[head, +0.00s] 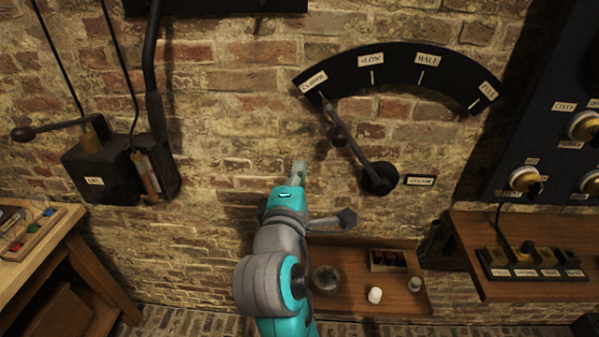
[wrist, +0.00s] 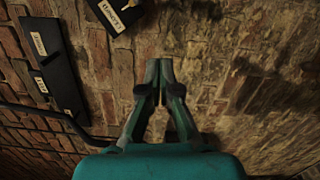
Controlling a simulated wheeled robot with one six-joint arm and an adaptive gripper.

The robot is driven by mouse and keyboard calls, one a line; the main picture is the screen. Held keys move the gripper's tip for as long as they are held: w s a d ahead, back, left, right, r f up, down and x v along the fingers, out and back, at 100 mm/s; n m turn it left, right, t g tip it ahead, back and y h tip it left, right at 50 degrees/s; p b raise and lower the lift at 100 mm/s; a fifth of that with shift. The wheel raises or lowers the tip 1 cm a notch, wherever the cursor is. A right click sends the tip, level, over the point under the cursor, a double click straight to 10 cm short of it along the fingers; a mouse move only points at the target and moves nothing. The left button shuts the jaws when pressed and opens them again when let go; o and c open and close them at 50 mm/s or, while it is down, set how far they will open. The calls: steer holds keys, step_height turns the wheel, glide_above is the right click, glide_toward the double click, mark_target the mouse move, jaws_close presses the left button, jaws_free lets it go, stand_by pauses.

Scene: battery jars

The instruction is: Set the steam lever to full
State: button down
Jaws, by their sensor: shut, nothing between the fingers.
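The steam lever (head: 351,147) is a dark rod on a round pivot (head: 380,178) on the brick wall. It tilts up and left, its tip at the first label, which seems to read CLOSED, on a black arc plate (head: 395,63). The plate's other labels read SLOW, HALF and FULL (head: 488,91), the last at the right end. A small plate beside the pivot seems to read STEAM (head: 420,180). My gripper (head: 299,166) is left of the lever and apart from it in the picture. In the wrist view its fingers (wrist: 160,70) are shut and empty.
A dark box with a side lever (head: 115,170) hangs at left. A wooden shelf (head: 345,290) with small jars is below. A dark panel with brass knobs (head: 545,130) and another shelf (head: 530,235) stand at right. Bare brick lies around my gripper.

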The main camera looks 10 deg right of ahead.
steer(key=w+d, duration=0.6)
steer(key=d, duration=0.1)
steer(key=shift+r, duration=0.3)
